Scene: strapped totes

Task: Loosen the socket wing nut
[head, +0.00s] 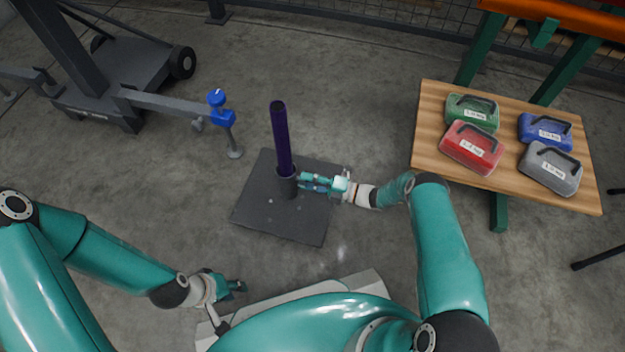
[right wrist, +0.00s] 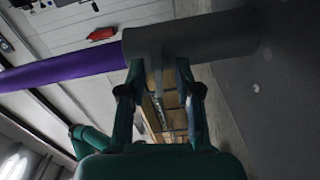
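A dark grey socket (head: 288,183) stands on a dark square base plate (head: 262,222) and holds an upright purple pole (head: 281,135). In the right wrist view the socket (right wrist: 215,42) and the pole (right wrist: 70,66) lie across the top. My right gripper (head: 303,182) is at the socket's right side; in its wrist view the fingers (right wrist: 160,80) are spread, tips close to the socket. A thin grey piece (right wrist: 157,62) shows between the fingertips, perhaps the wing nut; I cannot tell surely. My left gripper (head: 238,286) is low at the left, away from the socket, its fingers too small to judge.
A dark wheeled stand (head: 100,110) with a blue clamp (head: 219,98) is at upper left. Floor around the plate is clear.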

